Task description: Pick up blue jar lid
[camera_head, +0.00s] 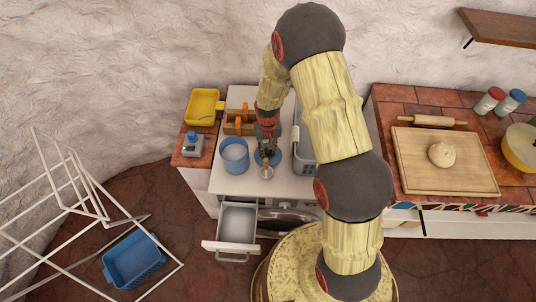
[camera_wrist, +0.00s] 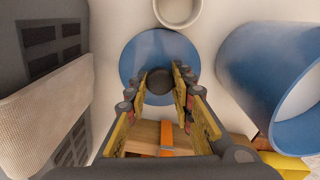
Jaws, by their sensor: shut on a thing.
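The blue jar lid (camera_wrist: 160,45) is a round disc with a dark knob (camera_wrist: 160,82) at its middle in the wrist view. My gripper (camera_wrist: 160,78) has its two fingers on either side of the knob and is shut on it. In the head view my gripper (camera_head: 267,147) is over the white counter top, with the lid (camera_head: 273,158) partly hidden beneath it. Whether the lid touches the counter I cannot tell. The blue jar (camera_head: 235,155) stands open just left of the lid in the head view; it also shows in the wrist view (camera_wrist: 245,70).
A small pale cup (camera_wrist: 178,10) is close by the lid. A grey ribbed container (camera_head: 303,155) stands right of my gripper. A wooden holder with orange handles (camera_head: 238,122) is behind. An open drawer (camera_head: 238,222) sticks out below the counter. A white rack (camera_head: 75,190) stands left.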

